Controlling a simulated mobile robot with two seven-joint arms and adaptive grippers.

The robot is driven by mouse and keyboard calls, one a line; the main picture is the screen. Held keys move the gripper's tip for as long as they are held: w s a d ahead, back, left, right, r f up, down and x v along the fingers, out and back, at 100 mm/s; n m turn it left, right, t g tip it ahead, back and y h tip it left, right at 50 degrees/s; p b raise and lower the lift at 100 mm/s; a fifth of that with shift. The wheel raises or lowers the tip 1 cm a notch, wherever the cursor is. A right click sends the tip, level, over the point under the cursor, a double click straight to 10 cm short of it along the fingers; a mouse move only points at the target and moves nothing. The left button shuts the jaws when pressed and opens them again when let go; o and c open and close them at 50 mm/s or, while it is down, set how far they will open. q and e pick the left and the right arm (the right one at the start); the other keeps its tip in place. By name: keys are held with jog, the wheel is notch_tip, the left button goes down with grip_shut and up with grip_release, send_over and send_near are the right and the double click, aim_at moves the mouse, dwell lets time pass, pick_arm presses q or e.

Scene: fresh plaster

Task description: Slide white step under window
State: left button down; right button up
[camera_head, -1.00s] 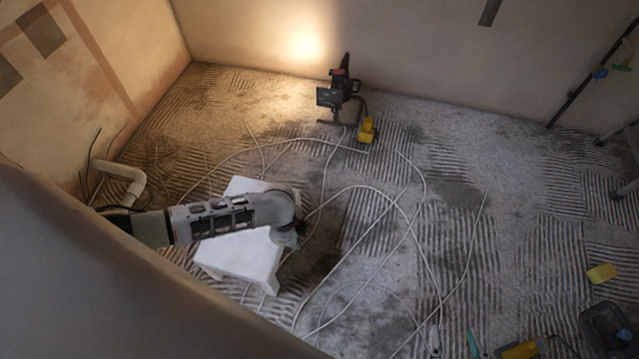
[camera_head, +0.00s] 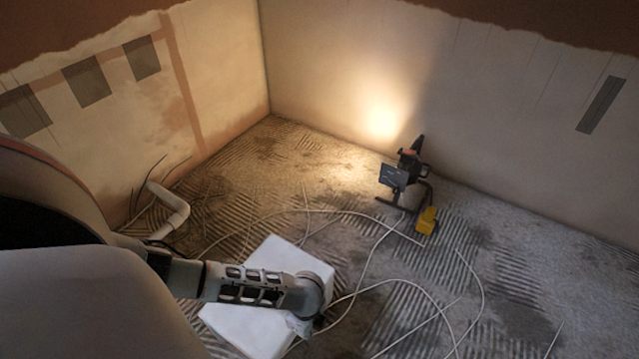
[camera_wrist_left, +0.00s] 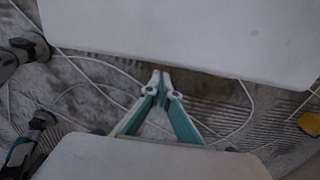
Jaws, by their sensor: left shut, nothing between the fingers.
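The white step (camera_head: 285,257) is a low white slab on the ridged floor, at the bottom centre of the head view. My left arm lies across it and hides part of its top. My left gripper (camera_head: 299,326) hangs at the step's right edge and is small and unclear there. In the left wrist view the gripper (camera_wrist_left: 161,80) is shut and empty, its teal fingers meeting at the tips. The step's white surface (camera_wrist_left: 185,35) fills the top of that view, just beyond the fingertips; I cannot tell whether they touch. No window shows. My right gripper is not in view.
A work lamp (camera_head: 401,176) stands on the floor near the far wall, beside a yellow object (camera_head: 427,220). Loose pale cables (camera_head: 384,283) loop across the floor around the step.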

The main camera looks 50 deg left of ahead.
pick_arm(q)
jog(key=shift+a+r, duration=0.25)
jog(key=shift+a, duration=0.65)
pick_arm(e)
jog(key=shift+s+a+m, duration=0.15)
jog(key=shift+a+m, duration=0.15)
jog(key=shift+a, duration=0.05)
